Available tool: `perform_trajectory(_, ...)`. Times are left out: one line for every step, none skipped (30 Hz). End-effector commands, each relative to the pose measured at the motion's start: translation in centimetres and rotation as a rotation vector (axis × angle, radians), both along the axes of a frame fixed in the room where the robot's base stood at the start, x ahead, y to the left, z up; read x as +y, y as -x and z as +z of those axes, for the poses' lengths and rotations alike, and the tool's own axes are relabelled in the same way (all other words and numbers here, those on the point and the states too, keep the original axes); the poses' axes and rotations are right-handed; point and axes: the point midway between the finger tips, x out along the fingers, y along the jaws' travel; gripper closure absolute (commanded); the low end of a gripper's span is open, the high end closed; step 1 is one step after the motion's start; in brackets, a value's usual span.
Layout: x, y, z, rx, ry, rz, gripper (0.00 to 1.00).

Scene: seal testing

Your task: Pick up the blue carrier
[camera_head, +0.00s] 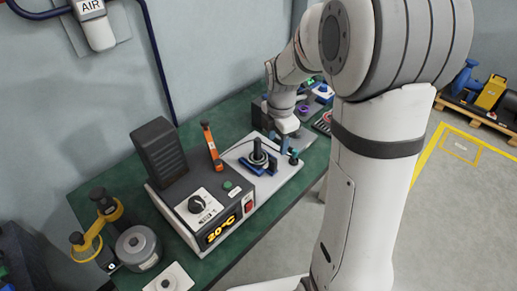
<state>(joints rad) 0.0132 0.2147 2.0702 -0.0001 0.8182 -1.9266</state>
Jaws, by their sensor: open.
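A blue carrier (252,169) lies on a light plate beside the grey control box. A black upright part stands in or on it, and I cannot tell how they are joined. My gripper (286,147) is small in view, at the end of my arm, just behind and to the right of the carrier. It is open and looks empty. Its fingertips are close to the carrier, but I cannot tell whether they touch it.
The control box (203,205) has a dial and a display reading 20°C. A metal cylinder (137,246) and a yellow-armed device (92,243) are at the left of the green bench (247,246). Coloured small parts stand behind my gripper.

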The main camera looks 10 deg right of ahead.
Motion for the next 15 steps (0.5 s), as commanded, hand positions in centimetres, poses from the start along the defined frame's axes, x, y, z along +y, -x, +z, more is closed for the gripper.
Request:
perform_trajectory(0.0,-0.7,-1.5,0.014,0.002,0.073,0.51)
perform_trajectory(-0.1,-1.1,-2.1,0.02,0.003,0.117,0.51)
perform_trajectory(-0.1,-1.5,-2.7,0.025,0.004,0.166,0.51)
perform_trajectory(-0.1,-1.7,-3.1,0.029,0.004,0.198,0.51)
perform_trajectory(-0.1,-1.9,-3.4,0.031,0.005,0.224,0.51)
perform_trajectory(-0.1,-2.2,-3.7,0.035,0.005,0.251,0.51)
perform_trajectory(-0.1,-2.2,-4.0,0.037,0.005,0.266,0.51)
perform_trajectory(-0.1,-2.3,-4.2,0.038,0.005,0.278,0.51)
perform_trajectory(-0.1,-2.4,-4.6,0.041,0.004,0.288,0.51)
perform_trajectory(-0.1,-2.4,-4.9,0.042,0.004,0.291,0.51)
perform_trajectory(-0.1,-2.4,-5.2,0.042,0.005,0.293,0.51)
perform_trajectory(-0.1,-2.4,-5.7,0.042,0.005,0.293,0.51)
perform_trajectory(-0.1,-2.3,-6.0,0.042,0.005,0.293,0.51)
perform_trajectory(-0.1,-2.3,-6.3,0.042,0.004,0.292,0.51)
perform_trajectory(-0.1,-2.3,-6.8,0.043,0.004,0.292,0.51)
